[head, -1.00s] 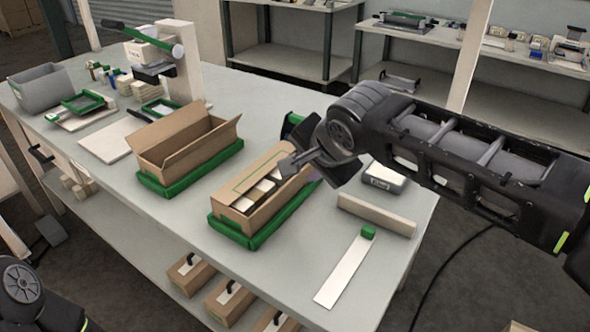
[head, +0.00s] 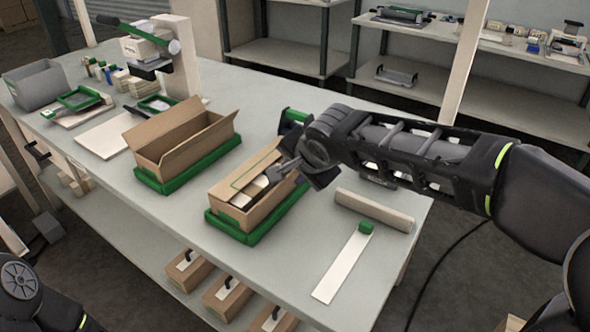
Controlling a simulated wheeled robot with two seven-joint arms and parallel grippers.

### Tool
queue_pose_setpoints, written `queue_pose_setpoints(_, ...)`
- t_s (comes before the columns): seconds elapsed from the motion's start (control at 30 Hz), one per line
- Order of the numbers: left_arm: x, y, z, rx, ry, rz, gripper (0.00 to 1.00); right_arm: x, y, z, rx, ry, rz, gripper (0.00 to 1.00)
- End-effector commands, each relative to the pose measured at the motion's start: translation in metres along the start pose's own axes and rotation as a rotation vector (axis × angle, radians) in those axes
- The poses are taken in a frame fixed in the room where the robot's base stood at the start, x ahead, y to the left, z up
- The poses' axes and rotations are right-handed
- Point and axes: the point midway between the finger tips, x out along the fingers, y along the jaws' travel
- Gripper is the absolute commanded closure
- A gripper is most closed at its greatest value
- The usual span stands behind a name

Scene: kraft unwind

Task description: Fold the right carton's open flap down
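The right carton (head: 262,214) sits in a green tray (head: 232,229) on the grey table. Its far-left flap (head: 250,172) lies partly over the opening, and pale items (head: 246,196) show in the gap. My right gripper (head: 283,176) is at the carton's top right, its fingertips at or just above the opening; contact and finger gap cannot be made out. The arm hides the carton's far right end. The left carton (head: 185,150) stands with its flaps up in another green tray (head: 190,175). My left gripper is not in view; only part of my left arm shows at bottom left.
A beige bar (head: 374,210) and a white strip with a green end (head: 343,265) lie right of the carton. A grey bin (head: 36,85) and a press-like device (head: 150,50) stand at the back left. The table's front right is mostly clear.

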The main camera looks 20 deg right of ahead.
Motion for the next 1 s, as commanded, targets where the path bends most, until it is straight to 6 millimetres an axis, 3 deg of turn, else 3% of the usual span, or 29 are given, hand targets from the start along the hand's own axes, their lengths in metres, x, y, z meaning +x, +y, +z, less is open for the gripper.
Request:
queue_pose_setpoints(0.07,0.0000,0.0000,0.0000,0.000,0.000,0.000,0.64,-0.0002,-0.0001,-0.0001,0.000,0.000,0.000,0.75)
queue_pose_setpoints(0.37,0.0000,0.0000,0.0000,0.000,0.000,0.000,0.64,-0.0004,-0.0001,0.0000,0.000,0.000,0.000,1.00)
queue_pose_setpoints(1.0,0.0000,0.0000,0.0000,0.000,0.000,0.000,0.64,-0.0005,0.0000,0.0001,0.000,0.000,0.000,1.00)
